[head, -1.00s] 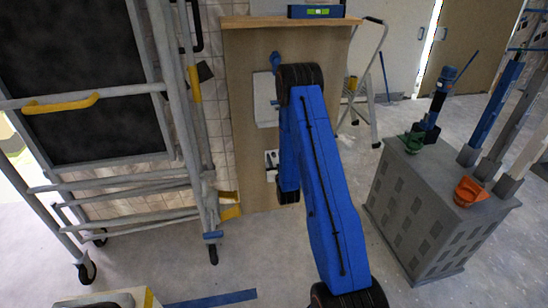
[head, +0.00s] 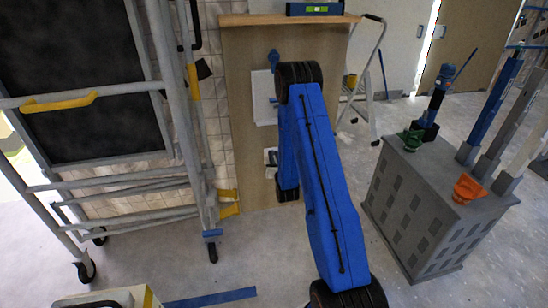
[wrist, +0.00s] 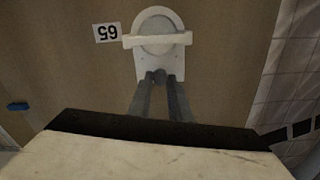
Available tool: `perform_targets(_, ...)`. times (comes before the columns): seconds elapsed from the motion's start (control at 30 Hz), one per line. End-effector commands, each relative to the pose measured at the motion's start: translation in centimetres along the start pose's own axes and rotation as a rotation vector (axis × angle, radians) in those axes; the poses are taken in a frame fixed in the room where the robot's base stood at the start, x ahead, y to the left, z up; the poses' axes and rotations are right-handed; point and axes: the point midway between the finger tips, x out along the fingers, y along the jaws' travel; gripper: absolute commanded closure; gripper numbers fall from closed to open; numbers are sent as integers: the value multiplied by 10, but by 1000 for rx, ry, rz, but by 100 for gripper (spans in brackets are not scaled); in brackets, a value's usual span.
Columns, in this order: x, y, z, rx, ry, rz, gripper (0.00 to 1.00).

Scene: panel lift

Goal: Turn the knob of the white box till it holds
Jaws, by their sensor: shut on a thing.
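A white fitting (wrist: 160,66) with a round face and a white bar across it is on the brown panel in the wrist view. My gripper (wrist: 159,77) reaches its lower edge, the two grey fingers close together on a small dark knob there. The fingers hide most of the knob, so its angle cannot be told. In the head view, a small white box (head: 270,156) low on the wooden panel is partly hidden behind my blue arm, as is my gripper.
A label reading 65 (wrist: 107,32), upside down, is beside the fitting. A metal scaffold (head: 180,120) stands left of the panel (head: 240,180). A grey cabinet (head: 425,205) with a green and an orange item stands right. Floor lies open between them.

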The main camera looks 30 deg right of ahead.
Motion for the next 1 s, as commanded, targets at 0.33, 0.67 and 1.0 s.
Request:
perform_targets(0.33,0,1,0,324,0,0,100)
perform_targets(0.67,0,2,1,637,0,1,100)
perform_targets(1.0,0,4,2,958,0,1,100)
